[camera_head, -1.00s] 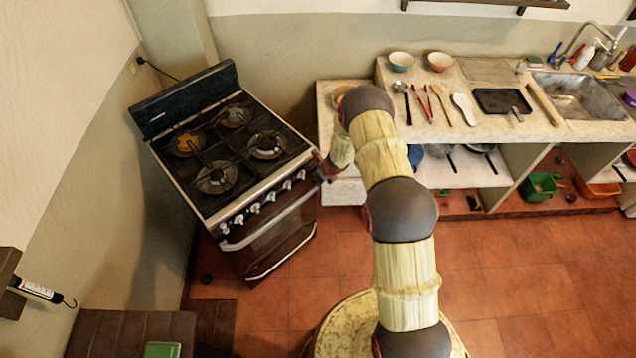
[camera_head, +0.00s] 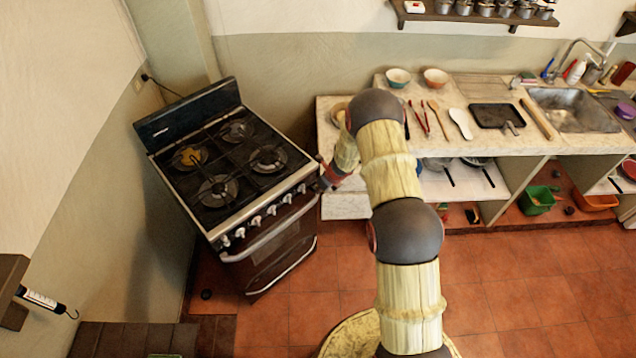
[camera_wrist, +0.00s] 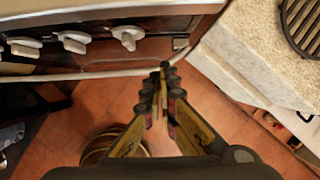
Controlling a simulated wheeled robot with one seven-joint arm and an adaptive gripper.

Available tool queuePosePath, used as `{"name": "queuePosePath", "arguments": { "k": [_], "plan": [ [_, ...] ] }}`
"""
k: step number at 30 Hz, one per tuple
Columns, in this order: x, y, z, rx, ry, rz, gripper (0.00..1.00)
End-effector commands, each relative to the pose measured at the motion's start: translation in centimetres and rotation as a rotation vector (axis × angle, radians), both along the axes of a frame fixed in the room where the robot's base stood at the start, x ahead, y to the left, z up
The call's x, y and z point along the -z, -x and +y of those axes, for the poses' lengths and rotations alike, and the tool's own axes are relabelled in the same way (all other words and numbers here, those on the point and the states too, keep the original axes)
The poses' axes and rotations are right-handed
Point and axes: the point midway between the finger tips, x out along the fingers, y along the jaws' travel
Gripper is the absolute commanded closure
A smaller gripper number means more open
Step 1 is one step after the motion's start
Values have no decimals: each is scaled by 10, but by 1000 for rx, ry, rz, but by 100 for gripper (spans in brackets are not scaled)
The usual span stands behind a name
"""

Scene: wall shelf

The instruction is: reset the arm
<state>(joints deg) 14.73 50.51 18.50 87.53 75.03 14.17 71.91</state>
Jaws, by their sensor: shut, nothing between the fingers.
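My arm (camera_head: 398,180) rises from the bottom of the head view, bends at the top and folds down toward the stove's right front corner. My gripper (camera_wrist: 164,72) points away from the wrist camera, its two fingers closed together at the tips with nothing between them. In the wrist view the tips overlap the floor just beside the stove's front edge. In the head view only part of the wrist shows near the stove corner, and the fingers are hard to make out there.
The stove (camera_head: 225,165) with front knobs stands left of the arm. The counter (camera_head: 450,142), with bowls, utensils, a black tray (camera_head: 496,116) and a sink (camera_head: 572,108), is right. A wall shelf (camera_head: 475,17) holds several jars. The tiled floor (camera_head: 530,290) is open at lower right.

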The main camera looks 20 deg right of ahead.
Motion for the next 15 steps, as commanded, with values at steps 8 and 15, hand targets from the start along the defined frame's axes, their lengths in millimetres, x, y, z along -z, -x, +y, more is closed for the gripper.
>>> {"name": "queuePosePath", "arguments": {
  "k": [8,15],
  "plan": [
    [-31,-10,4,-1,0,-1,100],
    [-33,-10,5,-20,7,-3,100]
  ]
}}
